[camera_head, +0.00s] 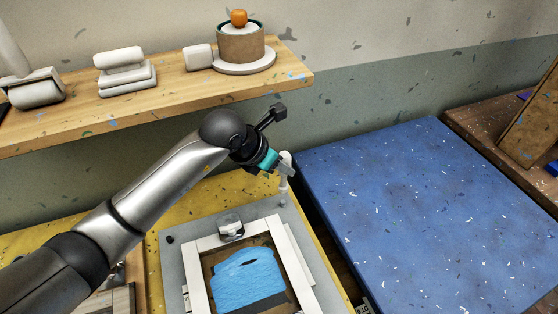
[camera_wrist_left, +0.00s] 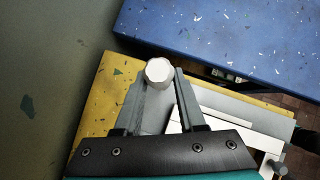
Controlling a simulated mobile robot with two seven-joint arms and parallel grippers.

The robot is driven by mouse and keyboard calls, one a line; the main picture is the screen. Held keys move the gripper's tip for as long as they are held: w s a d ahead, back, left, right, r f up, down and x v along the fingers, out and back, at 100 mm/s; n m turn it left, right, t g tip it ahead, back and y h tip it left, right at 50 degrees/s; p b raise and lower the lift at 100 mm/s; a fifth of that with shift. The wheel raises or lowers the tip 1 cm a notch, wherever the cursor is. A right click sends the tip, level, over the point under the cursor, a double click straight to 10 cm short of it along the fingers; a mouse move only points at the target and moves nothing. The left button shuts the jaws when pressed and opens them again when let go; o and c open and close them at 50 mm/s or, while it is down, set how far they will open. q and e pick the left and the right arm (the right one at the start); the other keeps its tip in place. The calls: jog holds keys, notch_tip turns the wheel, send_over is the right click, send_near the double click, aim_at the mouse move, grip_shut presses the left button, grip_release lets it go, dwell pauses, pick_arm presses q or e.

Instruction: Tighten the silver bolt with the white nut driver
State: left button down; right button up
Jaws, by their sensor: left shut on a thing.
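My left gripper (camera_head: 286,170) is shut on the white nut driver (camera_head: 284,185) near the far right corner of the grey base plate. The driver stands about upright, with its rounded top just above the fingers and its shaft reaching down toward the plate. In the left wrist view, the driver's round white top (camera_wrist_left: 160,71) sits between the two grey fingers (camera_wrist_left: 158,85). I cannot make out the silver bolt; whether the driver's lower end sits on it cannot be told. My right gripper is not in view.
The grey base plate (camera_head: 175,262) carries a white screen frame (camera_head: 300,262) with blue paint inside and a silver hinge clamp (camera_head: 231,228). It lies on a yellow table (camera_head: 195,200). A wooden shelf (camera_head: 180,95) is behind; a blue table (camera_head: 420,210) is at right.

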aim_at(281, 183)
pick_arm(q)
notch_tip(281, 183, down, 5)
jog(key=b, duration=0.4)
jog(key=shift+w, duration=0.1)
jog(key=shift+r, duration=0.25)
dwell(0.3)
jog(key=shift+f, duration=0.1)
jog(key=shift+f+b, duration=0.8)
jog(key=shift+b, duration=0.1)
jog(key=shift+f, duration=0.15)
